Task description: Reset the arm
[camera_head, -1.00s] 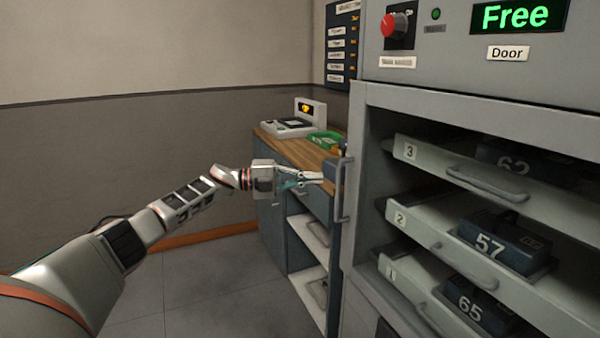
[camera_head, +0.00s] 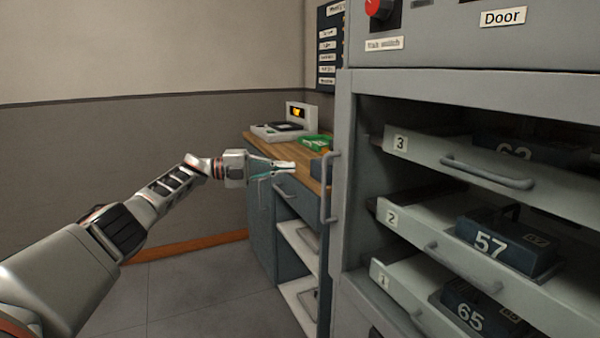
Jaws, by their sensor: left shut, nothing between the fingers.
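My left arm comes in from the left, stretched out forward over the floor. My left gripper (camera_head: 284,167) is shut and empty. In the picture it lies in front of the side counter (camera_head: 262,213), left of the cabinet's vertical handle (camera_head: 330,187). I cannot tell whether it touches anything. My right gripper is not in view.
The grey cabinet (camera_head: 450,82) at right holds pulled-out trays with blocks marked 57 (camera_head: 500,245) and 65 (camera_head: 468,315). A red knob (camera_head: 378,9) is above. Floor at left is clear.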

